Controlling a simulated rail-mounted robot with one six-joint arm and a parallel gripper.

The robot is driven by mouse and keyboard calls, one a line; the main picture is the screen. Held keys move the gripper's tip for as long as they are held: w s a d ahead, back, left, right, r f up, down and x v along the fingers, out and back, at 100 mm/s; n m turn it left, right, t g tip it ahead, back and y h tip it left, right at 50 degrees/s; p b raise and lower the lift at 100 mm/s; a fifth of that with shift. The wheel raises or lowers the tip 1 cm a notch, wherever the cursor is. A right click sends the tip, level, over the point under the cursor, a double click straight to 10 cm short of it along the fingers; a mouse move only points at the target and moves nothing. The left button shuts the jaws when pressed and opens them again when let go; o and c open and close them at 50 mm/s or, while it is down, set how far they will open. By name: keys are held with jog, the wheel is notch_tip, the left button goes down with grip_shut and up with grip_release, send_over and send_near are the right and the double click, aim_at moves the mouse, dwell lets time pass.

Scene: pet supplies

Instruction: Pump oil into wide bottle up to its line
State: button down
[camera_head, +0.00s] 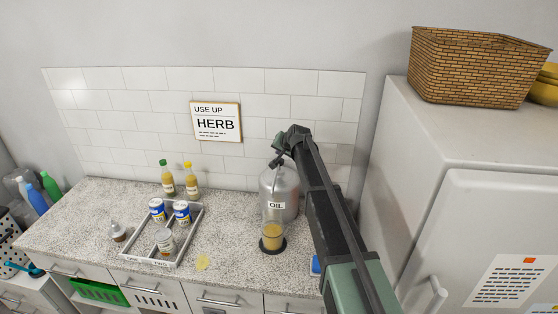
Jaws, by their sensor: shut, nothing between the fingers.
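A grey metal oil container (279,183) labelled OIL stands on the speckled counter against the tiled wall. Its dark pump head (278,160) is on top. A wide clear bottle (272,233) stands in front of it on a dark round base and holds yellowish-brown oil in its lower part. Its fill line is too small to make out. My gripper (279,142) is shut and empty, just above the pump head; I cannot tell whether it touches it. My arm comes from the lower right and hides the counter's right part.
A divided tray (140,240) with cans and a jar stands left of the bottle. Two yellow bottles (179,182) are behind it. A white fridge (450,190) with a wicker basket (470,65) on top bounds the right.

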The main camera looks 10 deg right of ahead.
dwell(0.5)
jog(key=shift+f+b, duration=0.4)
jog(key=shift+f+b, duration=0.95)
dwell(0.7)
jog(key=shift+r, duration=0.2)
jog(key=shift+r+p, duration=1.15)
jog(key=shift+p, duration=0.2)
notch_tip(320, 180, up, 5)
jog(key=p, duration=0.5)
jog(key=shift+r, duration=0.1)
